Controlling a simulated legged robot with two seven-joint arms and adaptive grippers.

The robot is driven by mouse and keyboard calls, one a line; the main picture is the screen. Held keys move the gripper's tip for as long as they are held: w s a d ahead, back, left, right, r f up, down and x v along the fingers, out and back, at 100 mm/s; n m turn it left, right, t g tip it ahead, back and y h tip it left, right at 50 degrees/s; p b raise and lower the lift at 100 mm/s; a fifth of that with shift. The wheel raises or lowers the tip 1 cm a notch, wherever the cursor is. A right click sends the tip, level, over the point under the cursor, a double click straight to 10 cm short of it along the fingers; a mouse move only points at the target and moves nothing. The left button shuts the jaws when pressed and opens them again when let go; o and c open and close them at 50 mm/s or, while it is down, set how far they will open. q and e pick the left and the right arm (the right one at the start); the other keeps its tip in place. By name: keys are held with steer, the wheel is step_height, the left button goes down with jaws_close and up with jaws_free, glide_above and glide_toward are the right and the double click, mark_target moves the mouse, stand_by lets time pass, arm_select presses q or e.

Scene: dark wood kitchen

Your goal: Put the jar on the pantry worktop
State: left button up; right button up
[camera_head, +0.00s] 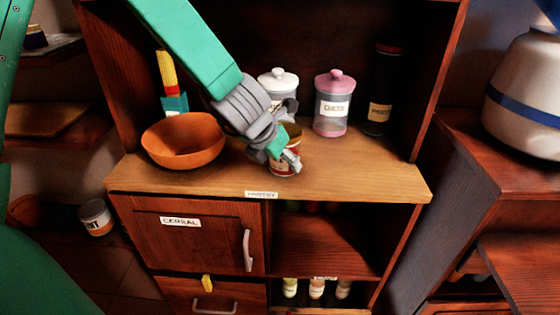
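The pantry worktop (376,183) is the light wood surface with a small "PANTRY" label on its front edge. A small open-topped tin-like jar (284,168) with a red and pale label stands upright at its middle, partly hidden by my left gripper. My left gripper (289,135) reaches down from the upper left; one fingertip is in front of this jar and the other behind it. I cannot tell whether the fingers press on it. A clear jar with a pink lid (332,105), a white-lidded jar (279,82) and a dark jar (379,95) stand behind. My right gripper is not in view.
An orange bowl (183,142) and a yellow-and-teal item (170,85) occupy the worktop's left. Its right front is clear. Below are a cereal door (187,235) and an open shelf (325,245). A large white pot (528,95) stands at the right.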

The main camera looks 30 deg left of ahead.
arm_select(q)
steer(key=shift+o, duration=1.1)
steer(key=shift+d, duration=0.35)
steer(key=shift+d+r, duration=0.15)
steer(key=shift+d, duration=0.1)
steer(key=shift+a, duration=0.5)
steer(key=shift+s+a+r, duration=0.1)
steer(key=shift+a+r, duration=0.05)
steer(key=p+v, duration=0.4)
steer(key=v, duration=0.7)
steer(key=shift+p, duration=0.35)
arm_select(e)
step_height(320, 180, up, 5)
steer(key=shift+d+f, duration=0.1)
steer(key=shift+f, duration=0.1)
arm_select(q)
steer(key=shift+s+d+r, duration=0.15)
steer(key=shift+d+r, duration=0.1)
steer(key=shift+d, duration=0.15)
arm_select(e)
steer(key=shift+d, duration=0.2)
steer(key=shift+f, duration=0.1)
